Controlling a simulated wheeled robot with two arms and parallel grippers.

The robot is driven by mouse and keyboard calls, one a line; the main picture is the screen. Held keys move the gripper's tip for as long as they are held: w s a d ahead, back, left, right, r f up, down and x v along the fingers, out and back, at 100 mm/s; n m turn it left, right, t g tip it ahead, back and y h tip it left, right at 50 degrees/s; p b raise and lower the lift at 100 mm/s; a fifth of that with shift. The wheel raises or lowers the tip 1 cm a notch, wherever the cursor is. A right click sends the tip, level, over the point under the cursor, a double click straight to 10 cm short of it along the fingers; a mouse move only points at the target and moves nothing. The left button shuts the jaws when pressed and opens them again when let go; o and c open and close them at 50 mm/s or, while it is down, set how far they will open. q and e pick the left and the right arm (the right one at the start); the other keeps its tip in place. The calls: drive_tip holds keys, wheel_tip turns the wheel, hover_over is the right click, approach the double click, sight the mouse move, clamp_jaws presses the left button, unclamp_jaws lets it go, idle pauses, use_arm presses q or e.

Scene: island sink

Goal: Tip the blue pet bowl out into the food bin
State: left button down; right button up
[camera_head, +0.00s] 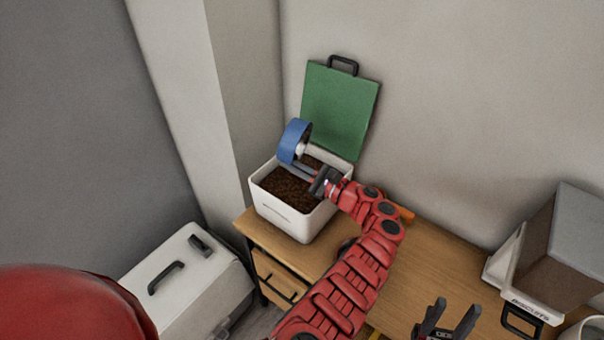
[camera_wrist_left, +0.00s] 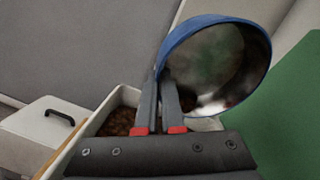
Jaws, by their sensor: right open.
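The blue pet bowl (camera_head: 293,141) is tilted steeply on its side above the open white food bin (camera_head: 285,217), touching neither its rim nor the food as far as I can tell. My left gripper (camera_head: 303,171) is shut on the bowl's edge. In the left wrist view, its fingers (camera_wrist_left: 160,88) pinch the rim of the bowl (camera_wrist_left: 190,28), whose shiny metal inside looks bare apart from small dark marks. Brown kibble (camera_head: 288,190) lies in the bin. My right gripper (camera_head: 446,322) is open and empty at the bottom of the head view.
The bin's green lid (camera_head: 340,108) stands open at the back. The bin is on a wooden counter (camera_head: 425,262). A biscuit container (camera_head: 560,250) stands at the right. A white box with a dark handle (camera_head: 185,275) is on the lower left. An orange item (camera_head: 405,214) lies behind my left arm.

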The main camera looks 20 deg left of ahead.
sight(293, 148)
use_arm(q)
drive_tip(key=shift+d+r+m+t+y+b, duration=0.2)
drive_tip(key=shift+r+y+b, duration=0.4)
drive_tip(key=shift+b, duration=0.2)
drive_tip(key=shift+d+r+m+t+y+b, duration=0.1)
drive_tip(key=shift+d+r+y+b, duration=0.1)
drive_tip(key=shift+r+y+b, duration=0.4)
idle(0.8)
drive_tip(key=shift+s+d+r+m+t+y+b, duration=0.1)
drive_tip(key=shift+d+r+m+t+y+b, duration=0.15)
drive_tip(key=shift+r+t+y+b, duration=0.4)
drive_tip(key=shift+d+r+m+t+y+b, duration=0.25)
drive_tip(key=shift+r+y+b, duration=0.35)
drive_tip(key=shift+y+b, duration=0.5)
idle(3.5)
